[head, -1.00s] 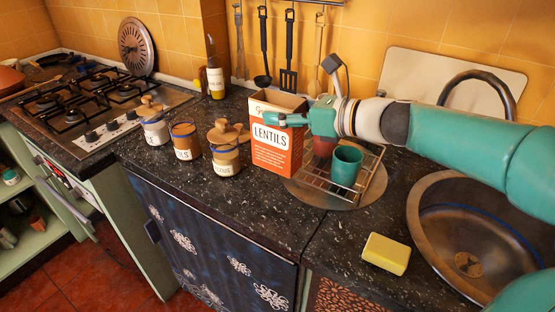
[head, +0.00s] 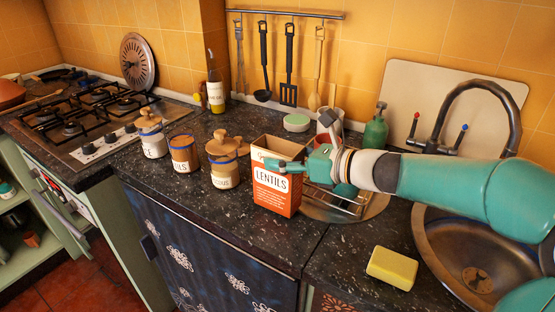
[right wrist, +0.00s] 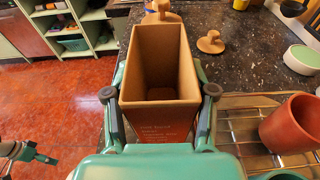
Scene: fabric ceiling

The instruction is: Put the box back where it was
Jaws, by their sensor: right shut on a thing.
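The lentils box (head: 277,192) is orange and white, upright and open at the top. It is on or just above the dark counter, right of the jars; I cannot tell if its base touches. My right gripper (head: 291,164) is shut on its upper part. In the right wrist view, the fingers press both sides of the box (right wrist: 155,55), which looks empty inside as far as I see. A teal and dark part at the lower left of that view looks like my left gripper (right wrist: 28,152); its jaws are unclear.
A yellow sponge (head: 391,268) lies by the sink (head: 440,245). The counter in front of the box is clear.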

